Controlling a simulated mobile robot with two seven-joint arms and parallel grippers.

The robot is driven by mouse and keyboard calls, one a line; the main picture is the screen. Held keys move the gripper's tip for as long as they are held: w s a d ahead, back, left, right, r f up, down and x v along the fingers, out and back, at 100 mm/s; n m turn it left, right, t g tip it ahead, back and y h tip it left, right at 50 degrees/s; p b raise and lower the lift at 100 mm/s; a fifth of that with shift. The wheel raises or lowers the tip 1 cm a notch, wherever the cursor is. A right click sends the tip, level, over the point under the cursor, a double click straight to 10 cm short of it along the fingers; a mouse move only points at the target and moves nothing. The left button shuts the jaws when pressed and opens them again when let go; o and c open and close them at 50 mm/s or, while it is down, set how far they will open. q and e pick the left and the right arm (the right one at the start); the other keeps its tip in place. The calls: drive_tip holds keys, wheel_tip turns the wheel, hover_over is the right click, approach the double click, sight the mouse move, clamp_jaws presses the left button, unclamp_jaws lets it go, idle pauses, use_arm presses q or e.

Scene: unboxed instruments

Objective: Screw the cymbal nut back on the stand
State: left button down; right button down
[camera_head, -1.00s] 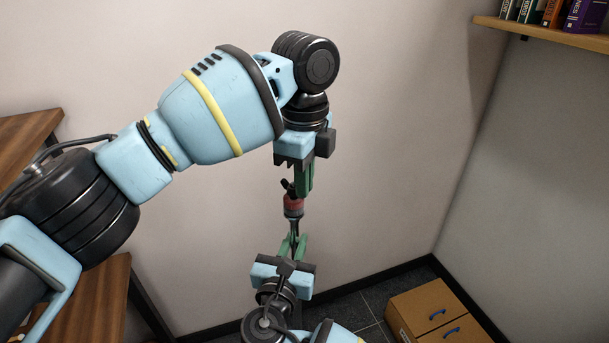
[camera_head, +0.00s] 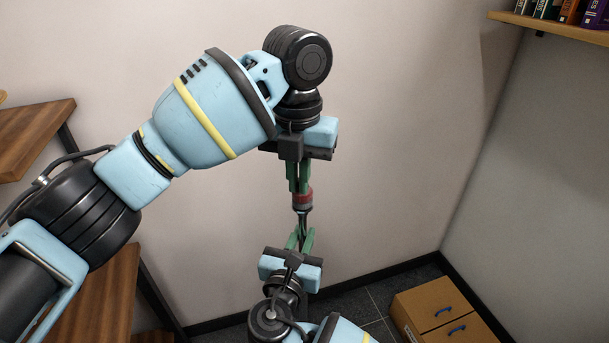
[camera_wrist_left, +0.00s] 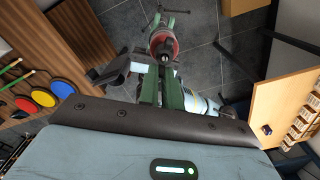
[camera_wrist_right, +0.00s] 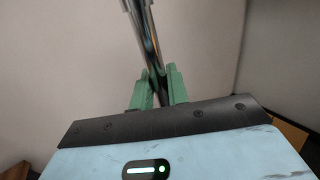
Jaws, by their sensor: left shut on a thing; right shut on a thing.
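My left gripper (camera_head: 300,188) points down over the top of the cymbal stand, fingers shut on the cymbal nut. The nut is mostly hidden between the fingers in the head view; a small dark part (camera_wrist_left: 165,59) shows at the fingertips in the left wrist view. Just below is the red felt piece (camera_head: 303,199), which also shows in the left wrist view (camera_wrist_left: 165,44). My right gripper (camera_head: 301,236) points up from below, shut on the stand's metal rod (camera_wrist_right: 146,38). Whether the nut's thread is engaged cannot be told.
Wooden shelves (camera_head: 95,300) stand at the left. A cardboard box (camera_head: 440,308) with blue handles sits on the dark tiled floor at the lower right. A bookshelf (camera_head: 560,30) hangs at the upper right. The space right of the stand is clear.

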use_arm(q)
drive_tip(key=m, duration=0.4)
drive_tip(key=a+m, duration=0.1)
drive_tip(key=m, duration=0.2)
drive_tip(key=shift+w+a, duration=0.1)
drive_tip(key=shift+w, duration=0.3)
drive_tip(key=c, duration=1.6)
unclamp_jaws()
wheel_tip(320, 180, up, 4)
drive_tip(key=shift+r, duration=0.25)
drive_tip(key=shift+o, duration=0.2)
